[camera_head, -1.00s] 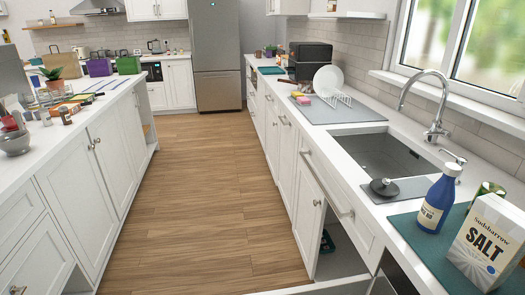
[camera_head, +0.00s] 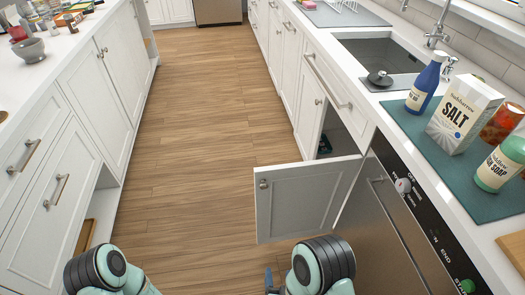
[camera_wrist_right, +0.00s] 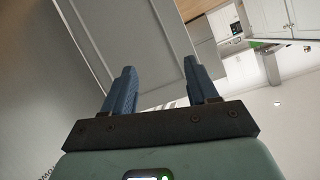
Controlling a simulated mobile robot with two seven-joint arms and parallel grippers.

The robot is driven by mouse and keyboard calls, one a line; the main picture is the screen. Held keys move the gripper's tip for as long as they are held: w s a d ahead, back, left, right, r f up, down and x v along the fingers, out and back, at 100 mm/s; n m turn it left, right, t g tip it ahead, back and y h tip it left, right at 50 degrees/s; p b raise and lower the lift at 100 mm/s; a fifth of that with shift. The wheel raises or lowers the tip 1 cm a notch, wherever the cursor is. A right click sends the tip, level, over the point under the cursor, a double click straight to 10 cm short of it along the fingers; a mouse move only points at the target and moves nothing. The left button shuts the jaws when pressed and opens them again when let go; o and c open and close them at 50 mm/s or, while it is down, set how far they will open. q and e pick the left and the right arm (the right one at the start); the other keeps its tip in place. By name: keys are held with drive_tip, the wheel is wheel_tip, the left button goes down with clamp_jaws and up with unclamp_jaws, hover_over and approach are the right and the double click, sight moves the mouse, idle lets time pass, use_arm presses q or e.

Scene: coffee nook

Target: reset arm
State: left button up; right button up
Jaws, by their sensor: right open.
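My right gripper (camera_head: 277,280) shows in part at the bottom edge of the head view, beside my right arm's dark and mint joint. In the right wrist view its two blue fingers (camera_wrist_right: 158,85) stand apart with nothing between them. A pale panel edge, which looks like the open cabinet door (camera_wrist_right: 150,45), lies beyond the fingers; I cannot tell the gap. In the head view the cabinet door (camera_head: 305,195) stands open just beyond the right gripper. My left arm shows at the lower left, but its gripper is out of view.
A dishwasher (camera_head: 395,225) is right of the open door. A blue bottle (camera_head: 423,88), a salt box (camera_head: 463,117), a red jar (camera_head: 501,123) and a soap bottle (camera_head: 499,165) stand on a teal mat (camera_head: 440,165). The wooden floor (camera_head: 200,130) ahead is clear. White drawers (camera_head: 50,195) line the left.

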drive_tip(key=s+d+f+m+g, duration=0.2)
drive_tip(key=s+d+f+g, duration=0.75)
drive_tip(key=d+f, duration=0.4)
use_arm(q)
drive_tip(key=s+d+r+g+p, duration=0.1)
drive_tip(key=s+r+p, duration=0.2)
drive_tip(key=r+p, duration=0.3)
drive_tip(key=s+d+r+g+h+p, duration=0.1)
drive_tip(key=s+d+r+p, duration=0.1)
drive_tip(key=r+p, duration=0.5)
drive_tip(key=s+d+r+m+g+p, duration=0.1)
drive_tip(key=s+r+g+p, duration=0.1)
drive_tip(key=s+r+p, duration=0.2)
wheel_tip(320, 180, up, 3)
drive_tip(key=p, duration=0.3)
drive_tip(key=shift+s+d+r, duration=0.15)
drive_tip(key=shift+s+d, duration=0.1)
drive_tip(key=shift+d, duration=0.1)
use_arm(e)
drive_tip(key=s+a+r+g+y, duration=0.1)
drive_tip(key=s+a+r+g, duration=0.1)
drive_tip(key=s+r, duration=0.3)
drive_tip(key=s+a+r+g+y, duration=0.1)
drive_tip(key=s+a+r+g, duration=0.2)
drive_tip(key=r, duration=1)
drive_tip(key=shift+s+a+r+n+y, duration=0.35)
drive_tip(key=shift+s+a, duration=0.25)
drive_tip(key=shift+s, duration=0.35)
